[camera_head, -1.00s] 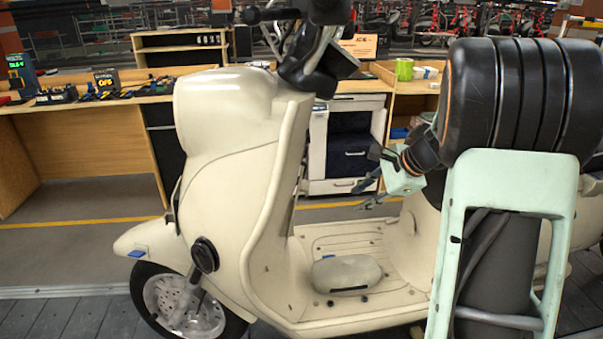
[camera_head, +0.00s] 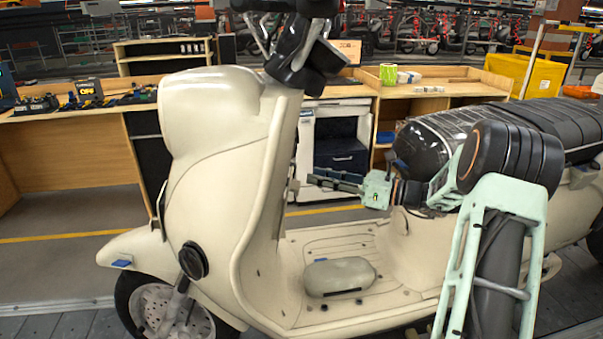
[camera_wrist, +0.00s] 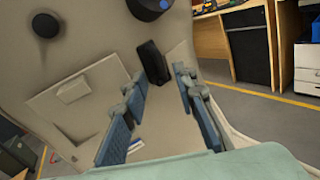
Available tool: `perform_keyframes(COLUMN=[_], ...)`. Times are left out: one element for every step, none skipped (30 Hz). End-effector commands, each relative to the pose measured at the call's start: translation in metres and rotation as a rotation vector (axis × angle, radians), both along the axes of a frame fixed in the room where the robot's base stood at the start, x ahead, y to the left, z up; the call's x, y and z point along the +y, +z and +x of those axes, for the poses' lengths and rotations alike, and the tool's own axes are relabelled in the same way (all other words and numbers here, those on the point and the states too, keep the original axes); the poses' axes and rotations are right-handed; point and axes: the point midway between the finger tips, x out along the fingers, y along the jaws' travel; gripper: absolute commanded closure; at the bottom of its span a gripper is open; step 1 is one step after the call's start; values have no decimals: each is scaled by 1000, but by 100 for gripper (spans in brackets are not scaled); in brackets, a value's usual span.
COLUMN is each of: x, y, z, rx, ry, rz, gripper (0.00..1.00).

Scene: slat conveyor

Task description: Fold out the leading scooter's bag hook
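The cream scooter (camera_head: 215,150) stands side-on in the head view, its front to the left. In the wrist view, a black oblong piece (camera_wrist: 152,62) sits on the pale inner leg shield (camera_wrist: 105,60) and looks like the bag hook; I cannot tell how far it is folded. In the head view the hook is not clearly visible. My gripper (camera_head: 318,178) is behind the leg shield, above the footboard, pointing left at it. In the wrist view the blue-grey fingers of my gripper (camera_wrist: 160,82) are apart and empty, with the black piece just beyond the tips.
A beige oblong lump (camera_head: 340,277) lies on the footboard (camera_head: 300,245) below my gripper. The black handlebar area (camera_head: 300,55) is above. The long black seat (camera_head: 540,120) is at right. Wooden benches (camera_head: 90,170) stand behind. A pale latch (camera_wrist: 73,90) shows on the shield panel.

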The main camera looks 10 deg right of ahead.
Motion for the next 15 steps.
perform_keyframes(x=[10,14,20,24,28,32,34,37,40,42,43,44,44,45,45], y=[1,1,1,1,1,1,1,1,0,0,0,0,0,0,0], z=[5,8,12,14,17,20,22,24,25,27,27,28,29,29,30], rx=[-1,0,0,0,0,0,0,0,0,0,0,0,0,0,0], ry=[4,3,3,3,3,1,1,1,2,1,1,0,-1,-1,-1], rz=[1,0,-1,-1,0,-1,-1,-1,-1,-1,-1,-1,-1,-1,-1], gripper=[74,74,74,74,74,74,74,74,74,74,74,74,74,74,74])
